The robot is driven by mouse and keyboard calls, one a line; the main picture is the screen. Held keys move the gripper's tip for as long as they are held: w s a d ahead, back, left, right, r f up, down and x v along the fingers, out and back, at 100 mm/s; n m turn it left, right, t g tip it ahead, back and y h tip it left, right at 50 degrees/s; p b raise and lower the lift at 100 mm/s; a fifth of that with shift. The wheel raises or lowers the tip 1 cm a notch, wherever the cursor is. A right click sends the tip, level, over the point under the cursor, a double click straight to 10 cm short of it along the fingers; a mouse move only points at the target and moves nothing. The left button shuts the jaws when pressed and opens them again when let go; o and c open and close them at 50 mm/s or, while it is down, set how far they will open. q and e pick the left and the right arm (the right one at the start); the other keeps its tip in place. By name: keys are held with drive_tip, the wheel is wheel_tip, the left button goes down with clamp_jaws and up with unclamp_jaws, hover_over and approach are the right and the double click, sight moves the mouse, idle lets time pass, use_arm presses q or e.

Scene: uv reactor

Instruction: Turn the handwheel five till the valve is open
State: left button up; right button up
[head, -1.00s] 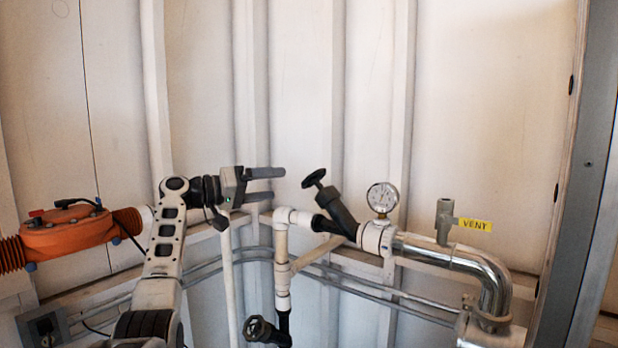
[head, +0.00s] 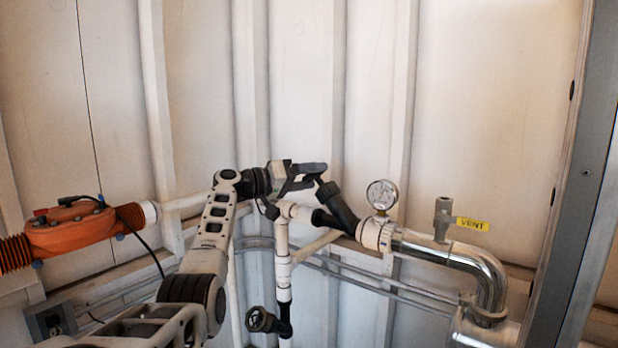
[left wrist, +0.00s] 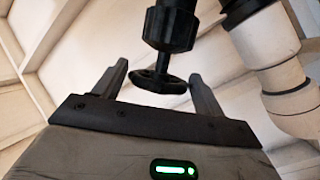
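A dark slanted valve (head: 338,207) sits on the white pipe left of the gauge. Its small black handwheel (left wrist: 160,82) shows clearly in the left wrist view; in the head view the gripper mostly covers it. My left gripper (head: 317,176) is at the top of this valve. In the left wrist view its two fingers (left wrist: 160,84) are open, one on each side of the handwheel. Small gaps seem to show between wheel and fingers; I cannot tell whether either touches. No number is readable on the handwheel. My right gripper is not in view.
A second dark handwheel (head: 260,320) sits lower on the vertical pipe. A pressure gauge (head: 382,195), a yellow VENT tag (head: 472,224) and a chrome elbow (head: 490,280) lie to the right. An orange unit (head: 72,228) is at the left. The wall above is clear.

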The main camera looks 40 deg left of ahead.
use_arm(q)
drive_tip(key=c, duration=0.4)
drive_tip(key=shift+c, duration=0.2)
